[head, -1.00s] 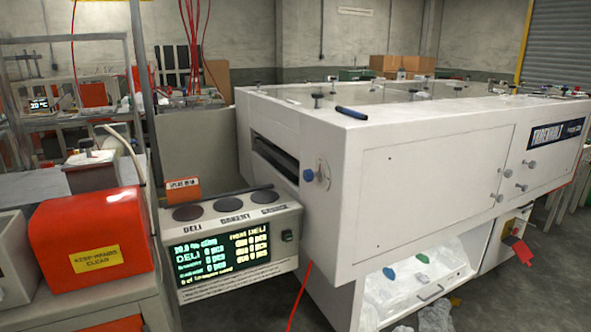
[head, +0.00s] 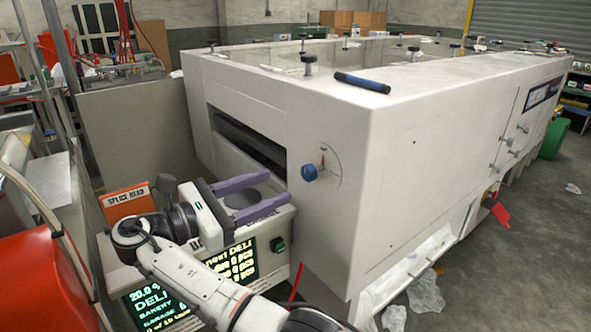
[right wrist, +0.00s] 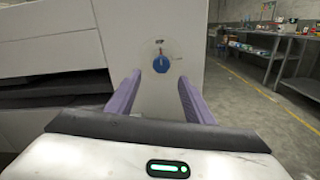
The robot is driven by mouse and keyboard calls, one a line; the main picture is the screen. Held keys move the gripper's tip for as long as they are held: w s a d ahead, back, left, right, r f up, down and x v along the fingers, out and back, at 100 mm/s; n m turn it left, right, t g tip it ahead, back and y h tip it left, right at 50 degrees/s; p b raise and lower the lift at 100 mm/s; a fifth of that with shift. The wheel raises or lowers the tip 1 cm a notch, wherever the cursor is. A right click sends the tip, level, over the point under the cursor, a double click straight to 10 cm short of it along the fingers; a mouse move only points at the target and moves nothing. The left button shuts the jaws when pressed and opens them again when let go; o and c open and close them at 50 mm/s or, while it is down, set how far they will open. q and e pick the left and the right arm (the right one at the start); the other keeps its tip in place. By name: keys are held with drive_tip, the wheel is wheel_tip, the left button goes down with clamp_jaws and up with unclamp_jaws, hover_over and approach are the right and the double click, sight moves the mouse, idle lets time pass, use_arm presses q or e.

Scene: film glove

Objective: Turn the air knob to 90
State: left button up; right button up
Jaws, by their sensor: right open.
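The blue air knob (head: 309,173) sits on a round dial plate on the near end face of the white machine, with a small red pointer above it. In the right wrist view the knob (right wrist: 161,64) shows ahead, between and beyond the two fingers. My right gripper (head: 247,198) is open and empty, its purple fingers pointing toward the machine, left of the knob and apart from it. It also shows in the right wrist view (right wrist: 155,95). The dial's numbers are too small to read. My left gripper is not in view.
The white machine (head: 420,135) fills the right, with a dark slot (head: 245,138) left of the knob. A blue marker (head: 362,82) lies on top of the machine.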

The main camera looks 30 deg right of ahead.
sight(305, 175)
drive_tip(key=d, duration=1)
drive_tip(key=shift+w+d+r+p, duration=0.1)
drive_tip(key=shift+w+p, duration=0.15)
drive_tip(key=shift+p, duration=0.15)
drive_tip(key=c, duration=1)
